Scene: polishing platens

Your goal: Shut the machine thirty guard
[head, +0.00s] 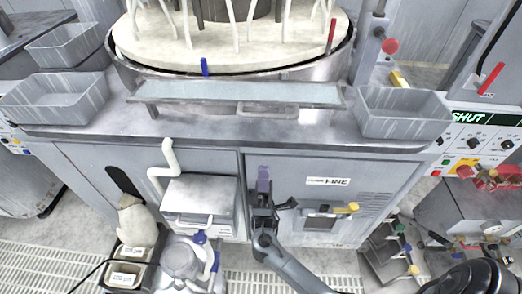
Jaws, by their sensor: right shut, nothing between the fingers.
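A long, pale, glassy panel (225,94) in a metal frame lies along the front of the big round platen (145,48). It has a bar handle (267,109) on its near edge. It looks like the guard, but no number thirty is readable. My right gripper (263,172) is shut and empty, with purplish fingertips. It is below the panel and its handle, in front of the grey cabinet front, left of the label reading FINE (328,182). I cannot tell whether it touches the cabinet. My left gripper is not in view.
Grey bins stand on the deck at left (55,98) and right (402,114). A yellow-ended latch (345,209) sticks out of the cabinet. A box with a white pipe (198,194) is left of my gripper. A control panel with a green SHUT sign (470,117) is at right.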

